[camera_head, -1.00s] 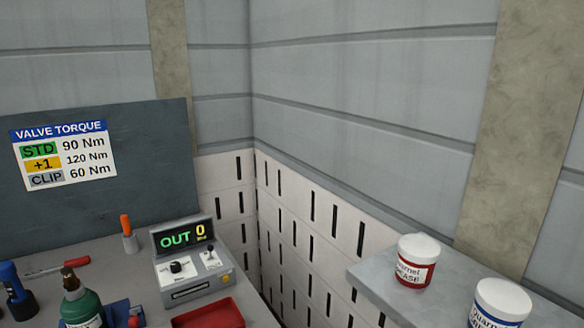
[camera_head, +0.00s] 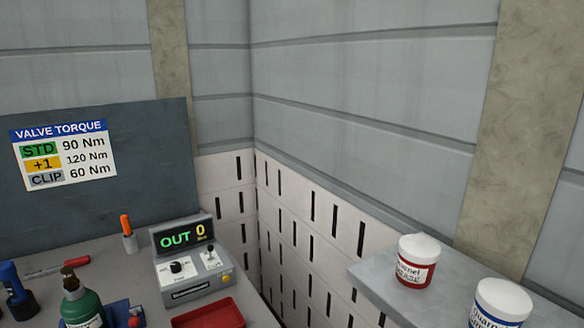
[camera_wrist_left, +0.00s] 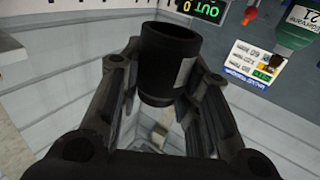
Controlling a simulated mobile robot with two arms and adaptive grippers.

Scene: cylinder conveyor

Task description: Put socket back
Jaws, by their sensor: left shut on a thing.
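A black cylindrical socket (camera_wrist_left: 168,62) with a pale label on its side shows in the left wrist view. My left gripper (camera_wrist_left: 160,85) is shut on it, with one finger on each side. The lower end of the socket is partly hidden between the fingers. Neither gripper shows in the head view, and my right gripper is in no frame.
A grey control box (camera_head: 188,262) reading OUT 0 stands on the bench at left. Two tubs (camera_head: 416,262) stand on the right shelf (camera_head: 385,275).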

